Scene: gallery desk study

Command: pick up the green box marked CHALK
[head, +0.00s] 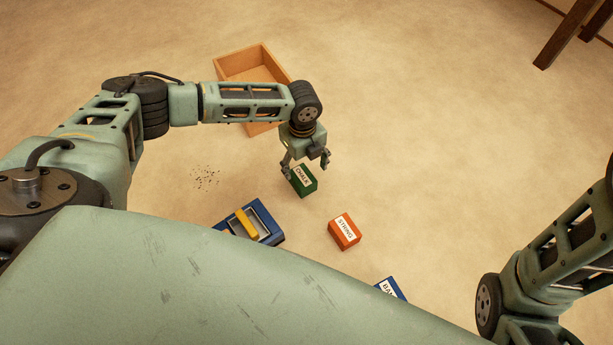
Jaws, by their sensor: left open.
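The green box marked CHALK (305,183) stands on the pale surface near the middle of the head view. My left gripper (307,167) is open, right at the box's upper end. One finger shows at the box's left side and the other above its right side. I cannot tell whether the fingers touch it. The gripper hides part of the box's far top edge. My right arm shows at the lower right, but its gripper is outside the view.
A red-orange box marked STRING (344,232) lies right of and nearer than the green box. A blue box (391,288) is partly hidden by my body. A blue tray (275,237) holds a yellow block (247,223). An open wooden box (233,62) stands behind my left arm. Dark specks (206,177) lie left.

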